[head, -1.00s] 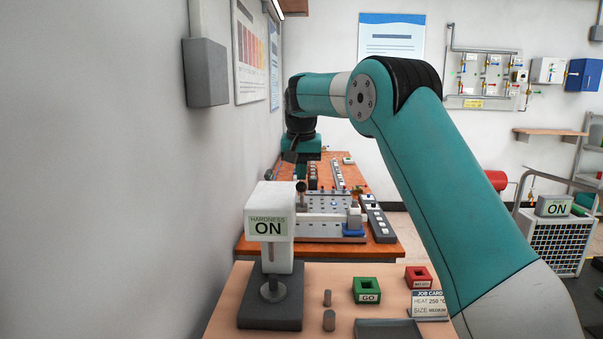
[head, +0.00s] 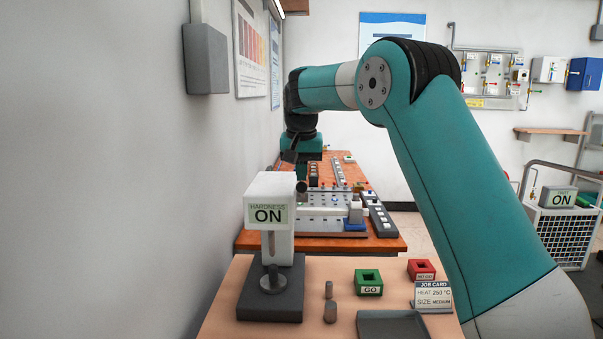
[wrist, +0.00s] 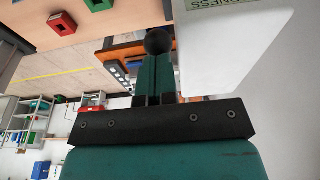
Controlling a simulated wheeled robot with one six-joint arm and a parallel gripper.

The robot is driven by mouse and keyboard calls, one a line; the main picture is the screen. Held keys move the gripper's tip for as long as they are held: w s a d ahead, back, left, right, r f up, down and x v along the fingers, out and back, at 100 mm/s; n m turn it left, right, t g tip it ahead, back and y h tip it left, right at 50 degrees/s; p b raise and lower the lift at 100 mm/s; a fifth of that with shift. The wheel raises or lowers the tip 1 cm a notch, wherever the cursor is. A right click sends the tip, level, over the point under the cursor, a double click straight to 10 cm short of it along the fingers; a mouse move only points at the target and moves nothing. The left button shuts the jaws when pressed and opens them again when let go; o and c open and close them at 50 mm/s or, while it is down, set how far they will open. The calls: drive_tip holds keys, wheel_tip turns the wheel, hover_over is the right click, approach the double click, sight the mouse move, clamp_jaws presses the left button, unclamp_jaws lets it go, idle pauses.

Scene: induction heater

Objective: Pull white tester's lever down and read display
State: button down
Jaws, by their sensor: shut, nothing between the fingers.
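The white tester (head: 282,233) stands upright on a dark base at the left of the near bench. Its display (head: 268,214) reads "HARDNESS ON". The lever's dark ball knob (head: 301,187) sticks out at the tester's right side, a little below its top. My gripper (head: 301,172) is shut and empty, with its fingertips at the knob from above and behind. In the wrist view the knob (wrist: 158,42) lies right at the tips of my closed fingers (wrist: 155,72), beside the white housing (wrist: 225,50). I cannot tell for sure whether they touch. The lever's rod is mostly hidden.
On the bench stand a green GO block (head: 369,282), a red block (head: 421,269), a job card (head: 433,297), two small grey cylinders (head: 330,312) and a grey tray (head: 393,325). A wall lies close left. A second bench (head: 383,243) is behind.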

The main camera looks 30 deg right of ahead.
sight(301, 188)
drive_tip(key=shift+s+a+f+b, duration=0.1)
drive_tip(key=shift+s+f+b, duration=0.05)
drive_tip(key=shift+f+b, duration=0.3)
drive_tip(key=shift+s+a+f+b, duration=0.1)
drive_tip(key=shift+s+f+b, duration=0.05)
drive_tip(key=shift+f+b, duration=0.25)
drive_tip(key=shift+s+a+f, duration=0.1)
drive_tip(key=shift+s+a+f+b, duration=0.2)
drive_tip(key=shift+f+b, duration=0.25)
drive_tip(key=shift+b, duration=0.15)
drive_tip(key=shift+s+a+f+b, duration=0.1)
drive_tip(key=shift+s+f+b, duration=0.05)
drive_tip(key=shift+f+b, duration=0.35)
drive_tip(key=shift+r, duration=0.2)
drive_tip(key=shift+f, duration=0.1)
